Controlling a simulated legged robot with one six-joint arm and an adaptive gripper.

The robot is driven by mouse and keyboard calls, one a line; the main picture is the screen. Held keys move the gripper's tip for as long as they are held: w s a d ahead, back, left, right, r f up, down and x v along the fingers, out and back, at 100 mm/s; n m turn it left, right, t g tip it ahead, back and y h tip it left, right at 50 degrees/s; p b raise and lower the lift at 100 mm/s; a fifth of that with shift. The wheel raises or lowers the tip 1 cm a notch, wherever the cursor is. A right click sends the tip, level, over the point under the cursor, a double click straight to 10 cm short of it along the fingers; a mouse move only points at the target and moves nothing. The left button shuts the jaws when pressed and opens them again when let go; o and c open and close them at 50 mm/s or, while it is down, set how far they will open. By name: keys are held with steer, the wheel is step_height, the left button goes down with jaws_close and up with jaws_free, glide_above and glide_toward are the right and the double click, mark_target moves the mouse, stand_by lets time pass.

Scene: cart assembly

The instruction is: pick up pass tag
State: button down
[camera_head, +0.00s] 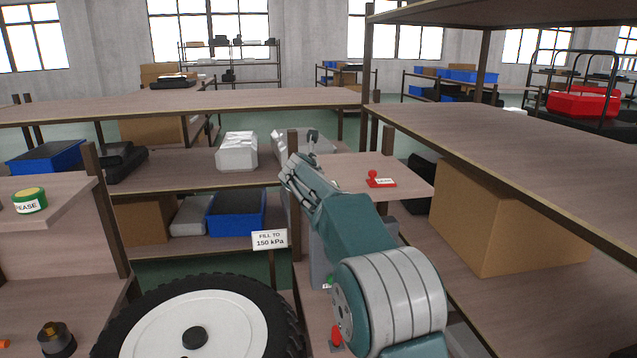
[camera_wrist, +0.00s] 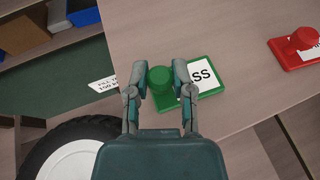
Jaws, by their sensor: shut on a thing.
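The pass tag (camera_wrist: 208,76) is a green plate with a green round knob and a white label; the letters "SS" show on it. In the wrist view it lies at the middle, at the edge of a wooden shelf board. My gripper (camera_wrist: 160,78) has its two fingers on either side of the knob, shut on it. I cannot tell whether the plate is lifted off the board. In the head view my gripper (camera_head: 292,168) is at the left edge of the small shelf, and the pass tag is hidden there behind my arm.
A red tag (camera_head: 380,180) with a red knob lies on the same board (camera_head: 345,172), right of my gripper. A sign reading "FILL TO 150 kPa" (camera_head: 269,240) stands below. A wheel (camera_head: 200,325) is at the lower left. A large cardboard box (camera_head: 500,220) stands on the right shelf.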

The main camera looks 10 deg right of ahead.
steer(key=shift+a+r, duration=0.1)
steer(key=shift+r, duration=0.15)
steer(key=r, duration=0.3)
steer(key=shift+s+a+r, duration=0.15)
steer(key=shift+s+r, duration=0.05)
steer(key=shift+s, duration=0.05)
steer(key=w+r+v, duration=0.1)
steer(key=r+v, duration=0.1)
steer(key=v, duration=1.3)
steer(key=shift+a+r, duration=0.4)
steer(key=shift+r, duration=0.15)
steer(key=shift+s, duration=0.15)
